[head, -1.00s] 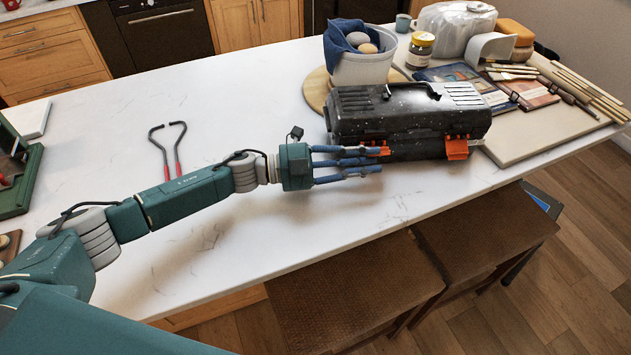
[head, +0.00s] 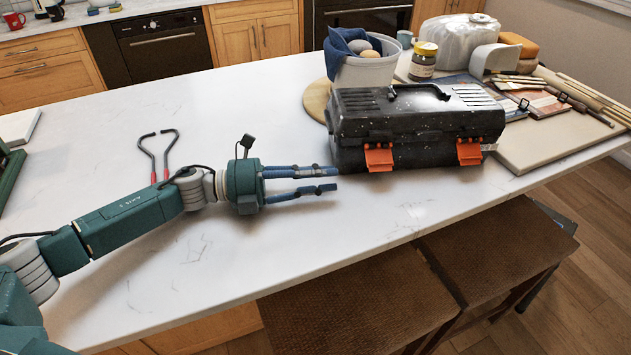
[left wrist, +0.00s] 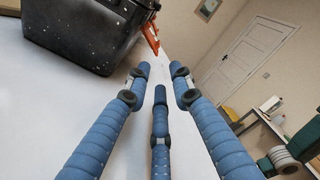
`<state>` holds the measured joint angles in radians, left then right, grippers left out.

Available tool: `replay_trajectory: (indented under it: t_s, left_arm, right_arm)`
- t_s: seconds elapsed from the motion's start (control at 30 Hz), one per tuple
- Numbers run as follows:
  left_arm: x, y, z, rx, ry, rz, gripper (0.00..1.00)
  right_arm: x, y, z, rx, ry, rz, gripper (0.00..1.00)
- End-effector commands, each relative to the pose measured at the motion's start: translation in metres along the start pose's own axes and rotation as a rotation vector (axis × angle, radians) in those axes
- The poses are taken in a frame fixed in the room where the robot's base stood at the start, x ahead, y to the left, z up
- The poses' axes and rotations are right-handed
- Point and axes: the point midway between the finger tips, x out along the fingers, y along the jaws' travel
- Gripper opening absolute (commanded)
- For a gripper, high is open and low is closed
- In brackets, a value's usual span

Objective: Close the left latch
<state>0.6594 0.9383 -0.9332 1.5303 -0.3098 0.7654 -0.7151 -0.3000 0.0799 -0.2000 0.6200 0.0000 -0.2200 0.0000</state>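The black speckled toolbox (head: 420,128) stands on the white counter with its lid down and its handle on top. Its left latch (head: 379,158) is orange and hangs on the front face, its lower end tilted outward. The right latch (head: 469,152) looks much the same. My left gripper (head: 333,179) is open and empty, just left of the toolbox and apart from the left latch. In the left wrist view, its blue fingers (left wrist: 160,80) are spread. The toolbox side (left wrist: 85,30) and an orange latch (left wrist: 150,38) show beyond them. My right gripper is out of view.
A white pot (head: 368,68) with a blue cloth stands behind the toolbox. Boards, books and wooden tools (head: 545,105) lie to the right. Red-handled tongs (head: 160,158) lie behind my left arm. The counter in front of the toolbox is clear; stools (head: 360,280) stand below its edge.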

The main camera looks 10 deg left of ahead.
Motion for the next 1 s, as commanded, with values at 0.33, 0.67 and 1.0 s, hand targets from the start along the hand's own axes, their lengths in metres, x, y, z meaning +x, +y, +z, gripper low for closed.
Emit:
replay_trajectory:
  t_s: [0.33, 0.67, 1.0]
  left_arm:
    - [-0.014, -0.001, 0.000, -0.001, 0.000, 0.000, 0.23]
    - [-0.013, -0.016, 0.008, -0.001, 0.000, -0.001, 0.23]
    - [-0.013, -0.102, 0.052, -0.002, 0.000, 0.000, 0.23]
  right_arm:
    - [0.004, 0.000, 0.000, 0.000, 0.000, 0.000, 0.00]
    - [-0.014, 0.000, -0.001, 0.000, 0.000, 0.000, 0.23]
    - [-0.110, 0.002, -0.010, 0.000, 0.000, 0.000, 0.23]
